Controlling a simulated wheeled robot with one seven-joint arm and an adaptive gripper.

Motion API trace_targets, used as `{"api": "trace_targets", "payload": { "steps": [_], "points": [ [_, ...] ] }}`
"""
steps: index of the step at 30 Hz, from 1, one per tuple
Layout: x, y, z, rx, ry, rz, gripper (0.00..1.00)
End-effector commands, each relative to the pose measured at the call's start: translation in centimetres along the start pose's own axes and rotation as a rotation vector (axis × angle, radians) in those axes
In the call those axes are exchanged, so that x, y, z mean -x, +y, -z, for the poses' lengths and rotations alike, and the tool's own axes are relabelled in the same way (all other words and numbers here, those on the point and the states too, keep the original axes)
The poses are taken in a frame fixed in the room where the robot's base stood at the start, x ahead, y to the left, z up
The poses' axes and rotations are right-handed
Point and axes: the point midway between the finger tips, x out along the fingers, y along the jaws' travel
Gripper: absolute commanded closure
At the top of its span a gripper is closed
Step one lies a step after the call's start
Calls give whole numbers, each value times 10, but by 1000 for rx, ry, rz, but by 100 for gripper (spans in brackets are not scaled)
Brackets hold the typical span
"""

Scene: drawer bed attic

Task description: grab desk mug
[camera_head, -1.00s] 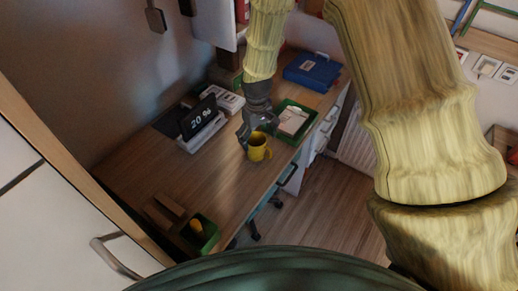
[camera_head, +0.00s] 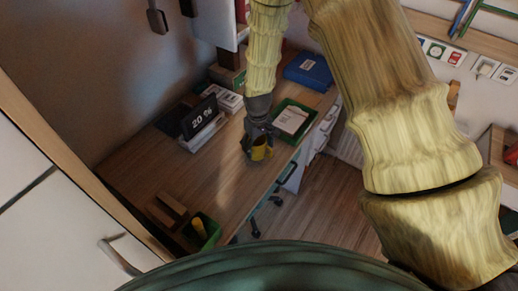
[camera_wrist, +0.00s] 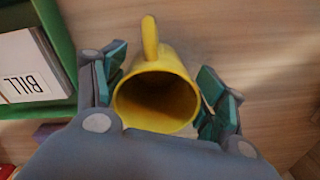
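The yellow mug (camera_head: 259,151) stands on the wooden desk (camera_head: 190,185), near its right edge. In the wrist view the mug (camera_wrist: 160,75) is seen from above, empty, with its handle at the top of the picture. My gripper (camera_head: 258,157) is down around the mug. In the wrist view the gripper (camera_wrist: 160,98) has one teal-padded finger on each side of the mug. The right finger is very close to the wall or touching it; a small gap shows at the left finger. The fingers are not closed tight on it.
A green tray (camera_head: 308,112) with a white box lies just behind the mug; its edge (camera_wrist: 60,40) is close to the left finger. A 20 % display (camera_head: 199,117) stands at the left. A green box (camera_head: 209,226) is at the front. A blue case (camera_head: 307,71) lies behind.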

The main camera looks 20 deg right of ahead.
Motion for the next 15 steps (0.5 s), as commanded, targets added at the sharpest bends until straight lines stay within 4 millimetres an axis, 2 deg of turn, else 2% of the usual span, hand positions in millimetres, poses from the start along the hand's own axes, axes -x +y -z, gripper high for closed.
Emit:
{"api": "trace_targets", "payload": {
  "steps": [1, 5, 15],
  "points": [
    [0, 0, 0, 0, 0, 0, 46],
    [0, 0, 0, 0, 0, 0, 69],
    [2, 0, 0, 0, 1, 0, 69]
  ]
}}
